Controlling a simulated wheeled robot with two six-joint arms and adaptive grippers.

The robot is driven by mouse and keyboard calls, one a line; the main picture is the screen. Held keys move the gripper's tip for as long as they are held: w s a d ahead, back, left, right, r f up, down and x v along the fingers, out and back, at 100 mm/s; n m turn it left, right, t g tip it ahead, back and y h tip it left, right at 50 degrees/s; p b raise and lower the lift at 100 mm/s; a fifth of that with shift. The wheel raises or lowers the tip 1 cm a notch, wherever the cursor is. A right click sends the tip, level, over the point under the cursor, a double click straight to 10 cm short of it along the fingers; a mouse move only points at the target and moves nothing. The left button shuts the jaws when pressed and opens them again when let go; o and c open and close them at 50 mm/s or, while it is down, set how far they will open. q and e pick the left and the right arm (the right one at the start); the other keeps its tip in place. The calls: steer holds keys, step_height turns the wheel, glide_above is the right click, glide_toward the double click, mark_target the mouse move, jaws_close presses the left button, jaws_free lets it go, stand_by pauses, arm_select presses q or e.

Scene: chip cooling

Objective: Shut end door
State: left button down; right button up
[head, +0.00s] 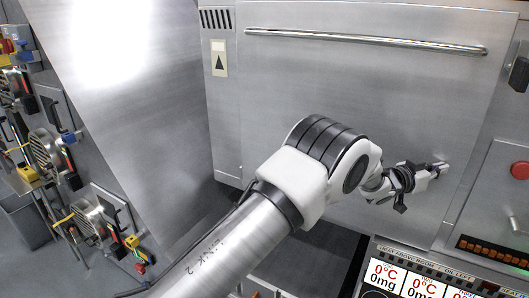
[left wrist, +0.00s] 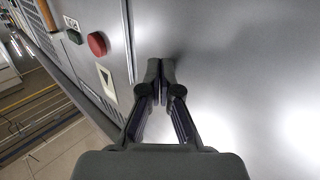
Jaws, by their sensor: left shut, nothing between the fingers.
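The end door (head: 340,90) is a large brushed-steel panel with a long horizontal bar handle (head: 370,41) near its top. Its face also fills the right of the left wrist view (left wrist: 250,70). My left gripper (head: 443,167) is at the door's lower right, in front of its face. In the left wrist view its fingers (left wrist: 160,64) are shut and empty, with the tips close to or touching the steel, right of a vertical seam. I cannot tell contact for sure, nor whether the door is fully flush. My right gripper is out of view.
A steel panel (head: 130,90) slants at left, beside machinery with clamps and levers (head: 50,150). A control display (head: 410,283) and a red button (head: 520,170) are at right. The left wrist view shows another red button (left wrist: 97,44) beside the seam.

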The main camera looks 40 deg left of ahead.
arm_select(q)
steer(key=shift+w+a+r+n+t+y, duration=0.25)
steer(key=shift+w+r+n+t+y, duration=0.2)
steer(key=shift+w, duration=0.2)
